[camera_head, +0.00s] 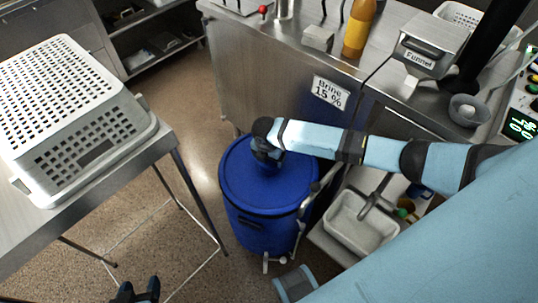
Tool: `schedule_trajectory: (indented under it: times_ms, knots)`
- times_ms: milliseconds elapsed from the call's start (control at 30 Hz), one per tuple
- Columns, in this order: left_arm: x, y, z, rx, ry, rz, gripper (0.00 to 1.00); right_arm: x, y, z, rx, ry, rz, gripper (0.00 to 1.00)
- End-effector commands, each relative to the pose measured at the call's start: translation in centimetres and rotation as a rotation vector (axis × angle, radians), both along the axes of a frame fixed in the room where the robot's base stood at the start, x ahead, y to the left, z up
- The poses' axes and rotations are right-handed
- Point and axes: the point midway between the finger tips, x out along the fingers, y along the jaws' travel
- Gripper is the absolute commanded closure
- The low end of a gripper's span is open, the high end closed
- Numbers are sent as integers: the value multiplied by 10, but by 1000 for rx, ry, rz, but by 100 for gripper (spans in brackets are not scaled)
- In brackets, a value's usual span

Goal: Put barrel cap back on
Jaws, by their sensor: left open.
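A blue barrel (255,232) stands on the floor in the middle of the head view, with a round blue lid (240,185) on top. My right arm reaches in from the right, and its wrist bends down over the back of the lid. The right gripper (268,160) is at or just above the lid; its fingertips are hidden, so I cannot tell whether it holds anything. I cannot make out a separate small cap. My left gripper (137,290) is at the bottom left edge, open and empty, well away from the barrel.
A perforated light grey basket (60,120) sits upside down on a steel table (165,142) at left. A steel counter (285,50) behind holds an orange bottle (359,28) and a Funnel box (430,42). A white tub (360,228) stands right of the barrel. The floor between table and barrel is clear.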

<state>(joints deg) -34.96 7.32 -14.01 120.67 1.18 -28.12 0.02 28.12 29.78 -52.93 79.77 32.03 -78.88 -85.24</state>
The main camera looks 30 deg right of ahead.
Motion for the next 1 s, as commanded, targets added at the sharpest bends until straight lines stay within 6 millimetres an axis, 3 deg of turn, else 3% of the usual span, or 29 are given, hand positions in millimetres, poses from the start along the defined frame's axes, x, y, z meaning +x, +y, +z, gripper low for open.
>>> schedule_trajectory:
  times_ms: [367,400,433,1000]
  knots:
    - [0,0,0,0,0,0,42,0,0,0,0,0,0,40]
    - [0,0,0,0,0,0,42,0,0,0,0,0,0,8]
    - [0,0,0,0,0,0,42,0,0,0,0,0,0,1]
    - [-1,1,-4,-6,8,4,42,0,0,0,0,0,0,0]
